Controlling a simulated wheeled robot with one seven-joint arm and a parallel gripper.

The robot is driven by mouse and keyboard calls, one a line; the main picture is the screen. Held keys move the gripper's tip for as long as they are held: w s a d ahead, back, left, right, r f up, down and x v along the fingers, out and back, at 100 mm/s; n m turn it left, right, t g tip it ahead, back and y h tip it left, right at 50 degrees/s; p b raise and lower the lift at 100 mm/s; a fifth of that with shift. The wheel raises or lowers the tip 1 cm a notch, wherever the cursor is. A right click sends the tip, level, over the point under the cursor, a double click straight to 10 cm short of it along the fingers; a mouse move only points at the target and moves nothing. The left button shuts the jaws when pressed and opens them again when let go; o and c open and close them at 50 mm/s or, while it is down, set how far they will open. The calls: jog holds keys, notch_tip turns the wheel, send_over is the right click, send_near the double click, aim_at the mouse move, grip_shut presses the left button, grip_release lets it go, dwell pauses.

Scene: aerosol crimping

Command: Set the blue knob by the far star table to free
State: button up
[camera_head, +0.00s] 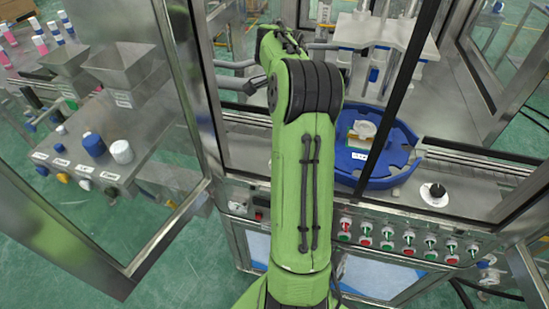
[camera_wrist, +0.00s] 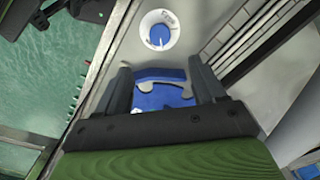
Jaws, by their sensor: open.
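In the wrist view, a blue knob (camera_wrist: 159,36) sits on a round white dial plate with small markings, on a grey metal deck. I cannot read the markings. My gripper (camera_wrist: 158,68) is open and empty, its two dark fingers apart, with the dial beyond the fingertips in the picture. Part of a blue star table (camera_wrist: 160,75) shows between the fingers. In the head view my green arm reaches away over the machine, and my gripper and this dial are hidden or cannot be made out. A nearer blue star table (camera_head: 375,184) stands right of my arm.
A dark knob on a white dial (camera_head: 434,194) stands right of the nearer star table. Red and green switches (camera_head: 387,239) line the front panel. Metal door frames (camera_head: 196,90) and posts stand around my arm. A slatted conveyor (camera_wrist: 250,35) runs right of the wrist-view dial.

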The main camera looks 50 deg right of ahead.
notch_tip(320, 180, down, 14)
jog(key=shift+r+b, duration=0.1)
jog(key=shift+b, duration=1.1)
jog(key=c, duration=1.1)
jog(key=shift+o, duration=0.2)
